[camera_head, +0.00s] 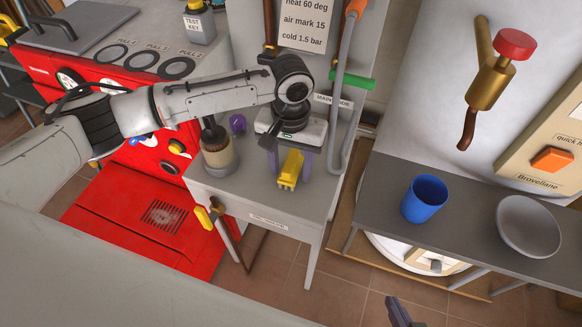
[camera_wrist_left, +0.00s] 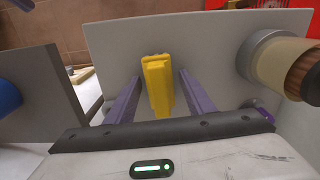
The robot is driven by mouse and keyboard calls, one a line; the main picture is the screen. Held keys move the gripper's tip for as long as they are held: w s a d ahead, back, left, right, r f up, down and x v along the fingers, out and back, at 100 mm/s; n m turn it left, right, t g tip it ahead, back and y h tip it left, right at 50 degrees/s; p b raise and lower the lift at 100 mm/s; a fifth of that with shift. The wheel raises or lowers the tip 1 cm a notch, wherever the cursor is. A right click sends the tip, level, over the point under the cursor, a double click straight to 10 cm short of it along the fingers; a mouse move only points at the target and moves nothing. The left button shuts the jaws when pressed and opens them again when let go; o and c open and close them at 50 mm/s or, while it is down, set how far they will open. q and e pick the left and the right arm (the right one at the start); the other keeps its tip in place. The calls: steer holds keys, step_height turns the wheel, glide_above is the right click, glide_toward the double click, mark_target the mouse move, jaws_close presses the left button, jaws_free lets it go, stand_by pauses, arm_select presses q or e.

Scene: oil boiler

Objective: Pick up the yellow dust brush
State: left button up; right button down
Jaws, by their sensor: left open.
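The yellow dust brush (camera_head: 289,172) lies on the small grey table (camera_head: 270,207) near its front edge. It also shows in the left wrist view (camera_wrist_left: 158,88), upright in the picture. My left gripper (camera_head: 290,164) reaches over the table from the back with its purple fingers open. The brush is between the two fingers, with a gap on each side in the left wrist view. The gripper body hides the brush's far end. Part of my right gripper (camera_head: 402,312) shows at the bottom edge of the head view, away from the table; its jaw opening is not clear.
A round container with a wooden-handled brush (camera_head: 218,152) and a small purple object (camera_head: 238,122) stand on the table's left. Right, a grey bench (camera_head: 376,190) holds a blue cup (camera_head: 424,199) and grey bowl (camera_head: 528,226).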

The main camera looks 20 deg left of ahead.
mark_target(291, 160)
arm_select(q)
steer(key=shift+c, duration=0.3)
steer(key=c, duration=1)
step_height(291, 160, up, 10)
steer(key=shift+r+p, duration=0.1)
steer(key=shift+p, duration=0.4)
